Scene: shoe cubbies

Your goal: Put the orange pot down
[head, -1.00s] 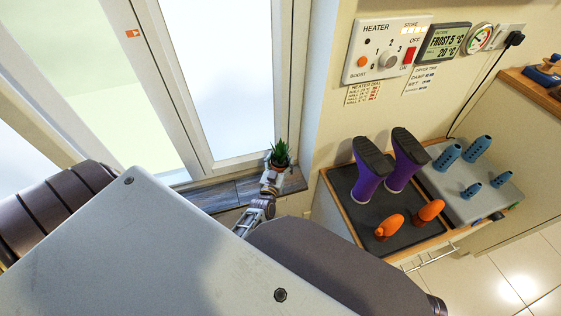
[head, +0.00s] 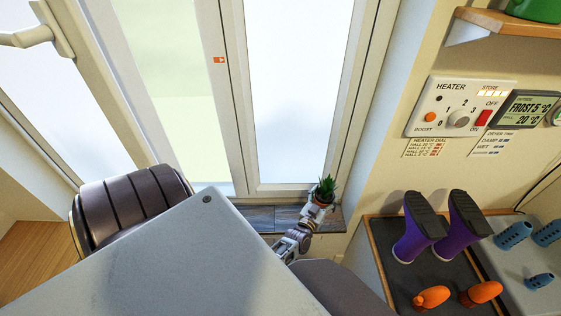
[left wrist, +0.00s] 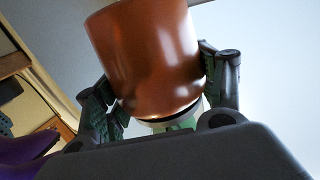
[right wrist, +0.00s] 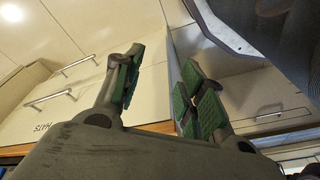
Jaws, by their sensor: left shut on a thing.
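The orange pot (head: 322,200) holds a spiky green plant (head: 327,187) and is at the window sill, right of centre in the head view. My left gripper (head: 312,214) is shut on it. In the left wrist view the orange-brown pot (left wrist: 145,55) fills the space between the two fingers of the left gripper (left wrist: 160,95), above a pale disc. Whether the pot's base touches the sill cannot be told. My right gripper (right wrist: 155,95) shows only in the right wrist view, with its fingers apart and nothing between them.
The dark sill (head: 265,217) runs below the window, with bare room left of the pot. To the right, purple boots (head: 418,240) and orange shoe trees (head: 432,297) stand on a dark tray (head: 395,275). A heater panel (head: 458,112) is on the wall.

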